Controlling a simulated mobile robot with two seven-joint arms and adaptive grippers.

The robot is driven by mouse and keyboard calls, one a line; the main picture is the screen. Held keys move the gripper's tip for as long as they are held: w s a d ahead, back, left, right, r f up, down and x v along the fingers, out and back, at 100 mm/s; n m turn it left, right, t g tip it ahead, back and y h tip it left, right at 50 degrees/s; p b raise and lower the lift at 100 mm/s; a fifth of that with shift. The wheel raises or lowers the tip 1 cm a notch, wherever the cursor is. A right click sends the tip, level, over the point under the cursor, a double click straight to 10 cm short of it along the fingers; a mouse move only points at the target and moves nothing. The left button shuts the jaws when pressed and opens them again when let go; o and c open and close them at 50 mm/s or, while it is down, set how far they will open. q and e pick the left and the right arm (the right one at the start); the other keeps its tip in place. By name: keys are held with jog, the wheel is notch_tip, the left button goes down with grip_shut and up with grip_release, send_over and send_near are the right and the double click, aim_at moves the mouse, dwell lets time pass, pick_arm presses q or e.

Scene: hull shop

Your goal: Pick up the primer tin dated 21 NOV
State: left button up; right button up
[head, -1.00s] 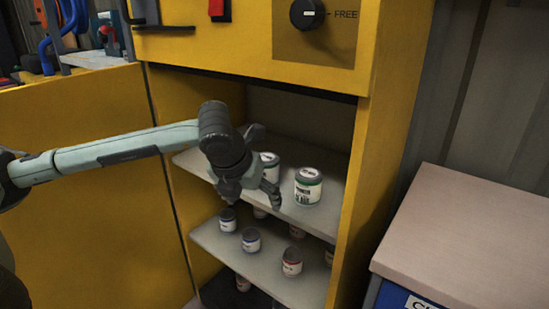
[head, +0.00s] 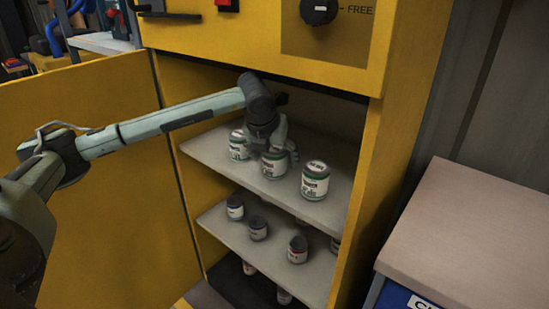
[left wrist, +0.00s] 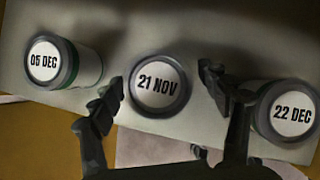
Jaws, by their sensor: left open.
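The tin dated 21 NOV (left wrist: 158,85) stands upright, its round lid facing my left wrist camera. My left gripper (left wrist: 163,82) is open, one finger on each side of this tin, and holds nothing. I cannot tell whether either finger touches it. In the head view it is the middle tin (head: 273,168) of three on the upper shelf, with the left gripper (head: 278,150) over it, partly hiding its top. A tin dated 05 DEC (left wrist: 55,63) is on the left in the wrist view, and one dated 22 DEC (left wrist: 288,112) on the right, close to a finger.
The upper shelf (head: 212,150) is inside a yellow cabinet (head: 366,165). A lower shelf (head: 270,270) holds several smaller tins. The cabinet's overhang is above the gripper. A bench top (head: 470,225) stands at right.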

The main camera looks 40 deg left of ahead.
pick_arm(q)
jog(key=shift+w+a+f, duration=0.15)
jog(key=shift+w, duration=0.3)
jog(key=shift+w+a+f, duration=0.1)
jog(key=shift+w+f, duration=0.05)
jog(key=shift+w, duration=0.25)
jog(key=shift+w+f, duration=0.1)
jog(key=shift+f, duration=0.1)
jog(key=c, duration=1.6)
pick_arm(e)
jog(key=shift+s+f, duration=0.15)
jog(key=shift+f, duration=0.6)
